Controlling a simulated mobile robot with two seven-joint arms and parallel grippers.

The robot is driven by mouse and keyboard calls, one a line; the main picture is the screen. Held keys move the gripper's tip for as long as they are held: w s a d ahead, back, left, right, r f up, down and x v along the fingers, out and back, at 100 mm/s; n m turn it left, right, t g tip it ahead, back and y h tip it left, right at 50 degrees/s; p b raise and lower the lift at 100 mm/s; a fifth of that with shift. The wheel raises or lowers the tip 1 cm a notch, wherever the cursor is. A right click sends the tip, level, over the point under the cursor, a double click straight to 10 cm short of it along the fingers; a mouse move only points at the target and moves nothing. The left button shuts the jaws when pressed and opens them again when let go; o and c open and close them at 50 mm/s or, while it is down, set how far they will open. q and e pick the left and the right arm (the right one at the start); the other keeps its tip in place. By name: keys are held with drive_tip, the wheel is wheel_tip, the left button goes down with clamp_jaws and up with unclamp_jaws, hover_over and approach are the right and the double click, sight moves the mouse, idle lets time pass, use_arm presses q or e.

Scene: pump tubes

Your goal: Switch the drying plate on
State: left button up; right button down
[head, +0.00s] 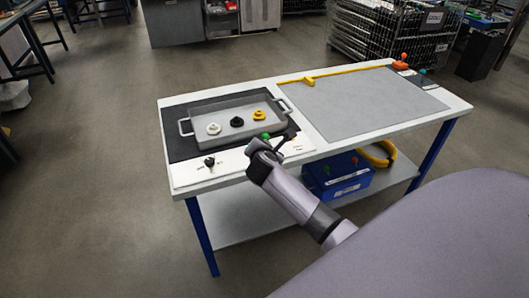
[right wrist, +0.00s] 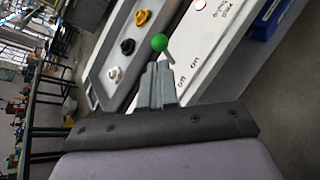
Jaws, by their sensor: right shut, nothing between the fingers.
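The drying plate (head: 176,145) is a dark flat panel on the table's left half, with a white control strip (head: 232,165) along its front edge. A lever with a green ball top (head: 265,136) rises from this strip; the ball also shows in the right wrist view (right wrist: 159,42). Small printed labels are on the strip beside it. My right gripper (head: 263,148) is at the lever, its shut, empty fingertips (right wrist: 158,68) just below the ball in the wrist picture. I cannot tell whether they touch the lever. My left gripper is not in view.
A grey two-handled tray (head: 205,115) on the plate holds white, black and yellow parts. A black knob (head: 210,162) stands on the strip's left. A grey mat (head: 360,105), yellow tube (head: 340,73) and orange-topped device (head: 401,66) are right. A blue bin (head: 345,185) sits below.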

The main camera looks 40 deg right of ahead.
drive_tip(key=v, duration=0.6)
drive_tip(key=shift+s+r, duration=0.2)
drive_tip(key=shift+r, duration=0.05)
drive_tip(key=shift+a, duration=0.1)
drive_tip(key=s+a+f+m+y, duration=0.3)
drive_tip(key=s+m, duration=0.3)
drive_tip(key=s, duration=0.2)
drive_tip(key=s+a+f+m+y, duration=0.3)
drive_tip(key=s+a+f+m, duration=0.3)
drive_tip(key=s+m, duration=0.1)
drive_tip(key=s+a+f+m+y, duration=0.4)
drive_tip(key=s+a+f+m, duration=0.1)
drive_tip(key=s, duration=0.4)
drive_tip(key=shift+m, duration=0.8)
drive_tip(key=shift+f, duration=0.15)
